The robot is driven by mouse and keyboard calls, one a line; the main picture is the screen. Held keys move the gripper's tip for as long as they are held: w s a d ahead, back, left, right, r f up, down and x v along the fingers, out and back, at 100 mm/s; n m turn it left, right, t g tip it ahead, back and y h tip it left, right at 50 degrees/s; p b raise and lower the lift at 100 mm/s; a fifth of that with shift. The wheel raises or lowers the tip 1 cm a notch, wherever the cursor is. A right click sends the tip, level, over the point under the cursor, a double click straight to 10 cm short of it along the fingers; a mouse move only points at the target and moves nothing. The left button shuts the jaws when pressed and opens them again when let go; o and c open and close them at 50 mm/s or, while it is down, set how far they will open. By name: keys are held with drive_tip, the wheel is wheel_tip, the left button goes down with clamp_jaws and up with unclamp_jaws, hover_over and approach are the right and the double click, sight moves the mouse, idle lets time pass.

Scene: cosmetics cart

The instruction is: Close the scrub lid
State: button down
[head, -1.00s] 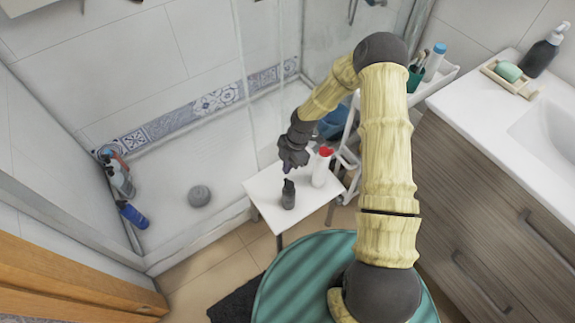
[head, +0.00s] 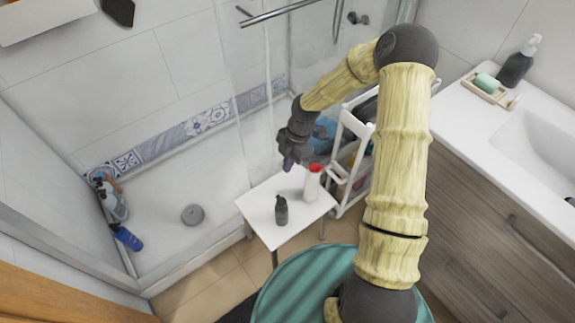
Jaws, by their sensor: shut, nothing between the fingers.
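A small dark grey bottle (head: 281,210) stands upright on the white stool top (head: 308,221). A white bottle with a red top (head: 312,182) stands behind it to the right. I cannot tell from their labels which one is the scrub, and the state of either lid is too small to make out. My gripper (head: 288,164) is shut and empty, pointing down above the stool's back left part, beyond the dark bottle and left of the red-topped one. It appears apart from both.
A white cart (head: 350,125) with bottles stands behind the stool. The sink counter (head: 480,125) is at the right. The glass shower panel (head: 255,90) rises just left of my gripper. Bottles (head: 118,205) and a grey round thing (head: 192,214) lie in the shower.

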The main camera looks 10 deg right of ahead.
drive_tip(key=s+d+r+m+t+h, duration=0.1)
drive_tip(key=s+d+r+m+t, duration=0.1)
drive_tip(key=s+r+m, duration=0.5)
drive_tip(key=s+d+r+m+t+h, duration=0.2)
drive_tip(key=s+d+r+m, duration=0.3)
drive_tip(key=m, duration=1.1)
drive_tip(key=s+r, duration=0.3)
drive_tip(key=r, duration=0.3)
drive_tip(key=shift+s+d+r+m, duration=0.15)
drive_tip(key=shift+d+r+m, duration=0.15)
drive_tip(key=shift+r, duration=0.1)
drive_tip(key=c, duration=2.2)
unclamp_jaws()
